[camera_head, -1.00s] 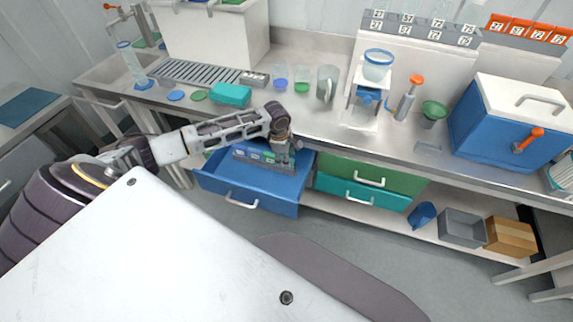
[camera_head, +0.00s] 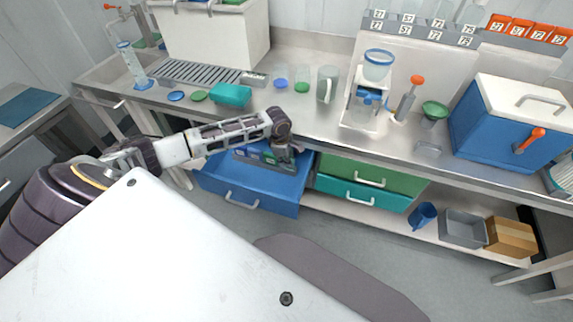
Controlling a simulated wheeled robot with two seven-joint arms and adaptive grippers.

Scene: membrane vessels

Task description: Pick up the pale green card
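The blue drawer (camera_head: 250,187) stands open under the bench. Inside it is a grey rack (camera_head: 258,161) with several small coloured cards, blue, green and purplish. A green card (camera_head: 254,151) shows near the rack's middle, but I cannot tell whether it is the pale green one. My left gripper (camera_head: 284,157) points down at the right end of the rack, over the open drawer. Its fingers are small and partly hidden by the wrist, so I cannot tell whether they are open or hold a card. My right gripper does not show.
The bench edge (camera_head: 330,141) runs just behind and above the drawer. Green (camera_head: 390,178) and teal (camera_head: 360,193) drawers lie to the right. A teal box (camera_head: 231,94), cups and a jug (camera_head: 327,84) stand on the bench.

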